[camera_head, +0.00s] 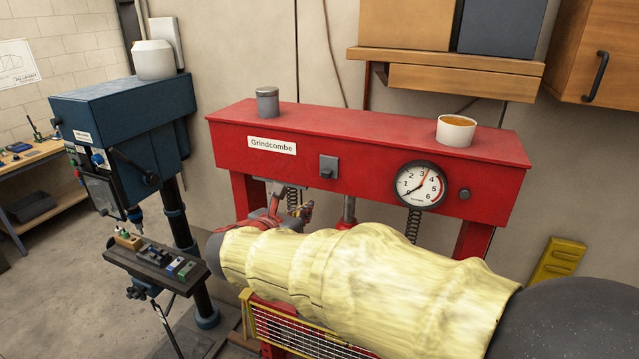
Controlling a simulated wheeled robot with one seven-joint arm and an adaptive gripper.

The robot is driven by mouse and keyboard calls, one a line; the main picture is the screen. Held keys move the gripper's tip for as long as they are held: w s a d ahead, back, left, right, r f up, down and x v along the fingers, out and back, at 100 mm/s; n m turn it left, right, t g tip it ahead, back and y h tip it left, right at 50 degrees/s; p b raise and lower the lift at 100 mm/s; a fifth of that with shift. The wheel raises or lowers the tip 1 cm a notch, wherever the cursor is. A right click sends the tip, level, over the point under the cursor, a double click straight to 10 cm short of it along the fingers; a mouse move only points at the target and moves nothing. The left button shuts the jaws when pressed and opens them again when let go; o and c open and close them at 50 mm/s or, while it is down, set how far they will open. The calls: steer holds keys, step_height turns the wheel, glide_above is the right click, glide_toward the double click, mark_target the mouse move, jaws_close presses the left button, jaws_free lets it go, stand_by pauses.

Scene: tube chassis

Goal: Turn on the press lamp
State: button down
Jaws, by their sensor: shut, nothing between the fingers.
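The red press (370,145) stands in the middle, with a "Grindcombe" label on its front beam. A small grey switch box (328,166) sits on the beam, left of a round dial gauge (419,185). A small dark round knob (464,194) is right of the gauge. No lamp can be clearly made out, and I cannot tell whether one is lit. My gripper (277,191) is below and left of the switch box, in front of the press. It is partly hidden behind my sleeved arm. It is shut and empty, apart from the switch box.
A grey can (267,101) and a white cup (456,131) stand on the press top. A blue drill press (120,120) with a cluttered table (150,262) stands left. A wooden shelf (455,60) with boxes hangs above. Part of the floor at left is clear.

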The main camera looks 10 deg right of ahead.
steer(key=shift+s+n, duration=0.15)
steer(key=shift+n, duration=0.25)
steer(key=shift+d, duration=0.1)
